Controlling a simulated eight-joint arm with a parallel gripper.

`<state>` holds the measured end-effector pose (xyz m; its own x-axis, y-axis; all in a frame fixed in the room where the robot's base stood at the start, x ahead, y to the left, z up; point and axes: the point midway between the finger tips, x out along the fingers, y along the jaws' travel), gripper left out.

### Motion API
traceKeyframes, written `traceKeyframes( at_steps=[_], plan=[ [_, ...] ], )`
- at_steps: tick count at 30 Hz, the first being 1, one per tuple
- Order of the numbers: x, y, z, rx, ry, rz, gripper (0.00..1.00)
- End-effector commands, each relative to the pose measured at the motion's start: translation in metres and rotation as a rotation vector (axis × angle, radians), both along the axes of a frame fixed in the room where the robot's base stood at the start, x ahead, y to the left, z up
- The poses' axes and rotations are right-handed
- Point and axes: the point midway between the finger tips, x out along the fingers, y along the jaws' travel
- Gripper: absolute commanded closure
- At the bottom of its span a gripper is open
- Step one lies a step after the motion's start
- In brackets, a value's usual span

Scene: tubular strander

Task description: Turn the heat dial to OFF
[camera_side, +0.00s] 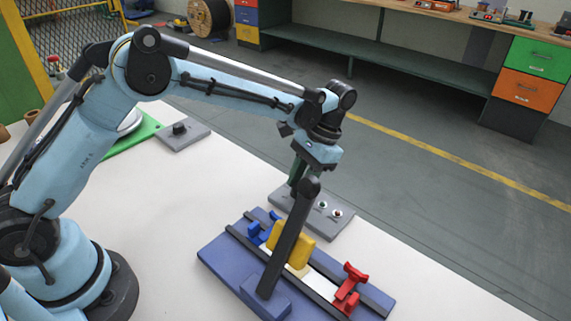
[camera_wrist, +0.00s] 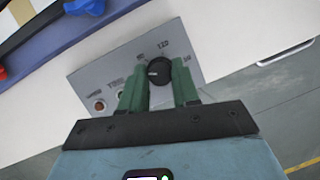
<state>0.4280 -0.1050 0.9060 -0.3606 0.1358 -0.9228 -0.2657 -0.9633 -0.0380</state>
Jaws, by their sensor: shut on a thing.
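The heat dial is a round black knob (camera_wrist: 158,71) with a small pale mark toward its left side. It sits on a grey panel (camera_wrist: 191,43) with printed markings around it, one reading 120; the others are too small to read surely. My gripper (camera_wrist: 160,75) has green fingers on either side of the knob, shut on it. In the side view my gripper (camera_side: 297,176) reaches down to the far left end of the grey panel (camera_side: 333,225), and the dial is hidden there by the gripper and a black lever.
A blue fixture (camera_side: 222,251) with a black upright lever (camera_side: 288,240), a yellow block (camera_side: 291,245) and red clamp (camera_side: 350,285) stands in front of the panel. Another grey plate with a black knob (camera_side: 180,129) lies farther left. Open white table lies between.

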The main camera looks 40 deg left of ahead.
Motion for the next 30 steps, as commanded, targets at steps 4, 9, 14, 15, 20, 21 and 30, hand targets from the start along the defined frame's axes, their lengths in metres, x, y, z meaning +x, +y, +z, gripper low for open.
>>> traceKeyframes(
  at_steps=[4,9,14,15,20,21,30],
  plan=[
    [0.0015,0.0017,0.0001,-0.001,-0.004,0.136,1.00],
    [0.0016,0.0026,0.0001,0.000,-0.004,0.269,1.00],
    [0.0016,0.0033,0.0000,0.000,-0.004,0.366,1.00],
    [0.0016,0.0032,-0.0001,0.000,-0.004,0.385,1.00],
    [0.0016,0.0036,-0.0002,0.001,-0.005,0.443,1.00],
    [0.0017,0.0037,-0.0002,0.001,-0.005,0.453,1.00],
    [0.0017,0.0039,-0.0003,0.000,-0.006,0.484,1.00]
  ],
)
